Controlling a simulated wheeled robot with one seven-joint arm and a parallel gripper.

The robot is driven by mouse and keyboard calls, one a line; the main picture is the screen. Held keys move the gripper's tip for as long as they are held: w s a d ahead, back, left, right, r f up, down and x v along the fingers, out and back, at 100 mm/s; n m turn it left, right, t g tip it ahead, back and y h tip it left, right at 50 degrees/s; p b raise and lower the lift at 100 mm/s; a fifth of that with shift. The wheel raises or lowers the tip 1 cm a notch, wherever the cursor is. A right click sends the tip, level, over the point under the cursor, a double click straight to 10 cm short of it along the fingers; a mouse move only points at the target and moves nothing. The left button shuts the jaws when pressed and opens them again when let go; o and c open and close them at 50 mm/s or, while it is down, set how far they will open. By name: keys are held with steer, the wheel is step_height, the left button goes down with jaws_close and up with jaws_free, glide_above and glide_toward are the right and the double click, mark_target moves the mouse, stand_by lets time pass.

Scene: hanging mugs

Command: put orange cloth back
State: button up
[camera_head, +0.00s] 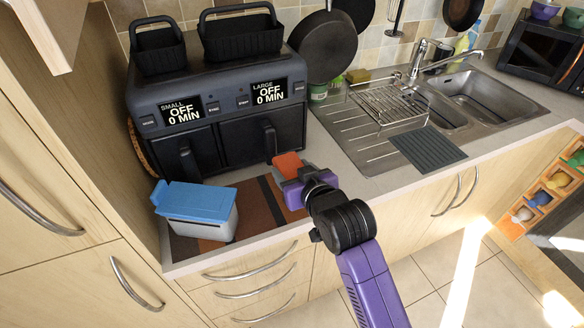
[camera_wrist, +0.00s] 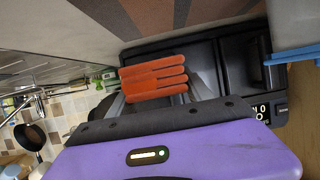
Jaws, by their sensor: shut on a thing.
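The orange cloth (camera_head: 287,163) shows just beyond my gripper (camera_head: 292,176), over the counter in front of the black double-drawer air fryer. In the wrist view the folded orange cloth (camera_wrist: 153,80) sits in stacked layers between the two grey fingers of my gripper (camera_wrist: 157,88), which is shut on it. The purple gripper body hides part of the counter in the head view. I cannot tell whether the cloth touches the counter.
The black air fryer (camera_head: 218,110) stands close behind. A blue-lidded container (camera_head: 198,210) sits left on the striped brown mat (camera_head: 255,212). The sink (camera_head: 468,95), drying rack (camera_head: 392,101) and grey mat (camera_head: 427,149) are to the right. Pans (camera_head: 325,47) hang behind.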

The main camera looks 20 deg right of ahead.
steer(key=shift+f+b, duration=1.9)
steer(key=shift+f, duration=1.7)
steer(key=shift+f, duration=0.4)
steer(key=o, duration=1.8)
steer(key=shift+c, duration=0.2)
steer(key=v, duration=0.8)
steer(key=shift+b, duration=0.4)
steer(key=shift+w+r, duration=0.1)
